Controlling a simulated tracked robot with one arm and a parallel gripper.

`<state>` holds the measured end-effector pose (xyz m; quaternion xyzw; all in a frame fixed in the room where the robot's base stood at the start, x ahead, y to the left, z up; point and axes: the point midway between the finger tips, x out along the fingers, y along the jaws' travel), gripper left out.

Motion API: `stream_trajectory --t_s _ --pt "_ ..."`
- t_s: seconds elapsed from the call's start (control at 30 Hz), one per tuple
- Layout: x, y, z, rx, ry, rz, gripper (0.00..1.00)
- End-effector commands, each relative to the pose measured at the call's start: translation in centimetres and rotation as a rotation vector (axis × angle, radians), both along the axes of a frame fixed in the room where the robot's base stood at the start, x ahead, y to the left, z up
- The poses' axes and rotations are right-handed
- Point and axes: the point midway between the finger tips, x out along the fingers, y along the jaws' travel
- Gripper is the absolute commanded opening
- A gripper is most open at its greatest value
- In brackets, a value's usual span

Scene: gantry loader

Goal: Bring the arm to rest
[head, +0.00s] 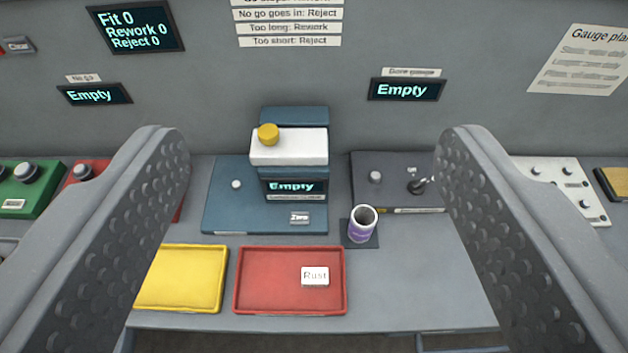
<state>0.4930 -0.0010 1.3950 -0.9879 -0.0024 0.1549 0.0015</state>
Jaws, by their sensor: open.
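My gripper (313,225) is open. Its two grey dimpled fingers stand wide apart at the left and right of the head view. Nothing is between them close up; the bench shows through the gap beyond. The fingers hide parts of the bench at both sides.
A blue gauge (219,206) reading "Empty" stands mid-bench. Right of it are a dark box (393,172) with a switch and a purple-banded cup (361,227). In front lie a yellow tray (180,309) and a red tray (290,309) holding a "Rust" block (315,276). The bench's front right (420,290) is clear.

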Motion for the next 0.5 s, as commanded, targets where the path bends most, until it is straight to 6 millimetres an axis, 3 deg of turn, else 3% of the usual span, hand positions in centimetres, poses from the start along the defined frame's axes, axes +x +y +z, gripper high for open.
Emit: stream_trajectory --t_s 0.13,0.5 --pt "-1.8 0.0 2.3 -0.003 -0.072 -0.004 0.66" --pt "-2.0 0.0 2.6 -0.003 -0.083 -0.004 0.66"
